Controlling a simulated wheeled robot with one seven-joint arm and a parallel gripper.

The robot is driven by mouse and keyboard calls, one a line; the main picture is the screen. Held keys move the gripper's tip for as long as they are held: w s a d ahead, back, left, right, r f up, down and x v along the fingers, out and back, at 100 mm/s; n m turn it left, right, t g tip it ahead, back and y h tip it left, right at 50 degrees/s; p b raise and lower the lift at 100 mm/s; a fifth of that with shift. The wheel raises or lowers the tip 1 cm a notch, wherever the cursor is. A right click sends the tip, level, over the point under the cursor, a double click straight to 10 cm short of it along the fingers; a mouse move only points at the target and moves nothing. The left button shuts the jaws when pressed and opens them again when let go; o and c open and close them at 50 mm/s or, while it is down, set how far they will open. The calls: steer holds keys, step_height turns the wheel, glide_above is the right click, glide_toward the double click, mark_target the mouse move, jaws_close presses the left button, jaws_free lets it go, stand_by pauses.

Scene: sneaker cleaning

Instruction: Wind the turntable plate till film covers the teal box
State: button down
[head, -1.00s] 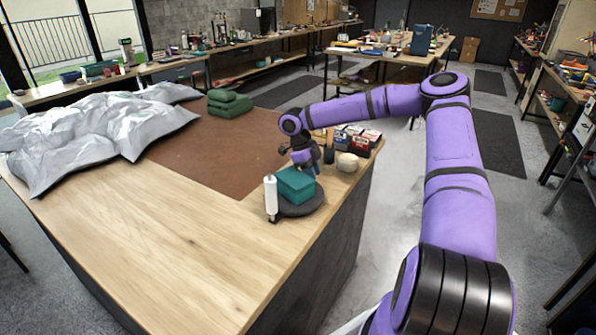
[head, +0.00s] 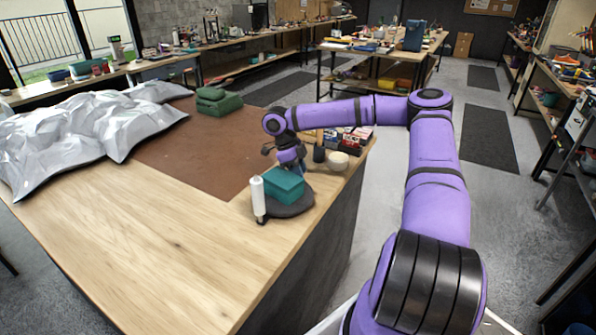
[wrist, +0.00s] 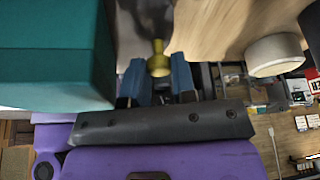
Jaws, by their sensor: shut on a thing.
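The teal box (head: 284,183) sits on the dark round turntable plate (head: 290,209) near the table's right edge. The white film roll (head: 258,198) stands upright at the plate's left side. I cannot make out any film on the box. My gripper (head: 300,168) is low behind the box, at the plate's far side. In the wrist view its blue fingers (wrist: 159,76) are shut on a yellow knob (wrist: 158,60) over the dark plate (wrist: 145,20). The teal box (wrist: 52,55) fills the left of that view, beside the fingers.
A pale round object (head: 338,161) and a dark brush (head: 319,152) stand close right of the gripper. Small boxes (head: 350,138) lie behind. Green folded cloths (head: 217,102) and a silver sheet (head: 85,130) lie farther left. The table's front is clear.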

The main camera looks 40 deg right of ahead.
steer(key=c, duration=1.2)
jaws_free()
steer(key=shift+r, duration=0.1)
steer(key=v, duration=1)
steer(key=shift+w+r, duration=0.1)
steer(key=shift+r, duration=0.2)
steer(key=shift+c, duration=0.3)
